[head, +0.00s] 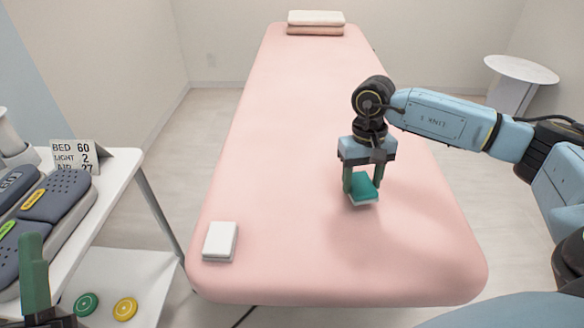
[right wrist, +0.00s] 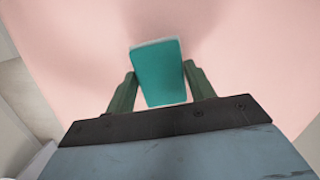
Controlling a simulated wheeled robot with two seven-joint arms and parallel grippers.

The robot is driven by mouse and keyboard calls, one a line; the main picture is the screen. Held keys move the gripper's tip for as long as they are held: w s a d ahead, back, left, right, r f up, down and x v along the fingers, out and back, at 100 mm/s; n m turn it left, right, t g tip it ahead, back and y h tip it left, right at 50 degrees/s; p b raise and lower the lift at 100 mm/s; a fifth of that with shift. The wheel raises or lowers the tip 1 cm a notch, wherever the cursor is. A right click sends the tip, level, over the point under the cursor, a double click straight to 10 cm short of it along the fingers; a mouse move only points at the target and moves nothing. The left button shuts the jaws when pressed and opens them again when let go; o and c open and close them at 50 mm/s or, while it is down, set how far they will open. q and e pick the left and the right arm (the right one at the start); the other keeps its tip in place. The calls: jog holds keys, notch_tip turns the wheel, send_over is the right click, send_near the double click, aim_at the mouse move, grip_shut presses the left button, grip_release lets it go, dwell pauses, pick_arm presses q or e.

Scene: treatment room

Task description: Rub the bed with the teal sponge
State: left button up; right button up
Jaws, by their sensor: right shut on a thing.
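The pink bed (head: 290,130) runs lengthwise through the middle of the head view. My right gripper (head: 362,186) is over the right half of the bed, pointing down, shut on the teal sponge (head: 364,190). The sponge has a teal top and a pale underside, and it is at or just above the bed surface; I cannot tell if it touches. In the right wrist view the sponge (right wrist: 158,75) sits between the two green fingers, with pink bed beyond it. Part of my left gripper (head: 36,285) shows at the lower left; its jaw state is unclear.
A white block (head: 220,241) lies on the bed's near left corner. Folded towels (head: 315,22) lie at the far end. A white side table (head: 115,170) at left holds grey slipper-like items and a sign. A round white table (head: 521,69) stands at far right.

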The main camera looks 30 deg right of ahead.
notch_tip(320, 180, up, 3)
jog(key=shift+f+p, duration=0.15)
jog(key=shift+p, duration=0.6)
jog(key=shift+r+p, duration=0.45)
jog(key=shift+r, duration=0.2)
pick_arm(q)
notch_tip(320, 180, down, 10)
jog(key=w+a+g+y, duration=0.1)
jog(key=w+g+y, duration=0.1)
jog(key=g, duration=0.5)
jog(key=shift+w+a+g+y+p, duration=0.15)
jog(key=shift+w+g+y+p, duration=0.1)
jog(key=shift+g+y+p, duration=0.15)
pick_arm(e)
jog(key=shift+r, duration=0.5)
pick_arm(q)
jog(key=shift+r, duration=0.1)
pick_arm(e)
jog(key=shift+a, duration=0.1)
